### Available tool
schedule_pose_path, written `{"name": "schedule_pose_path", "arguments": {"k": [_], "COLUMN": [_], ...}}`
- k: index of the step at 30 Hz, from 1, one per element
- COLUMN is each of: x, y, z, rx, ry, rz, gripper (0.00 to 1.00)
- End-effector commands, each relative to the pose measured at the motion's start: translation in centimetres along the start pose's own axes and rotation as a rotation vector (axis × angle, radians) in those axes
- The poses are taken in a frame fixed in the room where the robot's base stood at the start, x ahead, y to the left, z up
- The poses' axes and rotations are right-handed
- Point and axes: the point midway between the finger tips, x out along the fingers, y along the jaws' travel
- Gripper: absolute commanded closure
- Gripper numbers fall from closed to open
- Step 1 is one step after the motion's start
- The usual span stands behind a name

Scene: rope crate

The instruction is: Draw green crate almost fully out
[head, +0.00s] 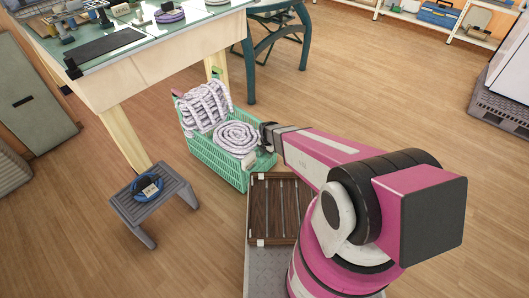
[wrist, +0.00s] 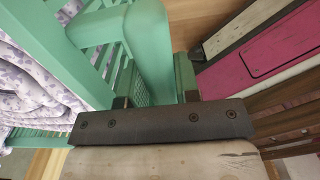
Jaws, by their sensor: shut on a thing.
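The green crate (head: 207,156) stands on the floor at the right end of the workbench, mostly clear of it in the head view. It holds a bundle of white and purple rope (head: 205,105) at the back and a flat rope coil (head: 237,137) at the front. My gripper (head: 266,135) is at the crate's right side. In the wrist view my gripper (wrist: 154,98) has its two fingers on either side of the crate's green rim (wrist: 149,50) and is shut on it. The rope coil (wrist: 35,80) shows at the left there. The fingertips are partly hidden.
The workbench (head: 160,50) with tools stands at the upper left, one leg behind the crate. A grey step stool (head: 178,190) with a blue coil stands left of the crate. A slatted wooden tray (head: 280,207) lies close in front. Open floor is at the right.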

Motion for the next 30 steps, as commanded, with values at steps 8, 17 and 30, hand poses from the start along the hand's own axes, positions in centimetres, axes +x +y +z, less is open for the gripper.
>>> {"name": "schedule_pose_path", "arguments": {"k": [8, 17, 30], "x": [-0.1, 0.0, -2.4], "y": [-0.3, -0.3, -0.3], "z": [0.0, 0.0, -0.1], "rx": [-0.001, 0.000, 0.000], "ry": [0.000, 0.000, -0.001], "rz": [-0.003, -0.002, 0.001], "gripper": [1.00, 0.45, 0.45]}}
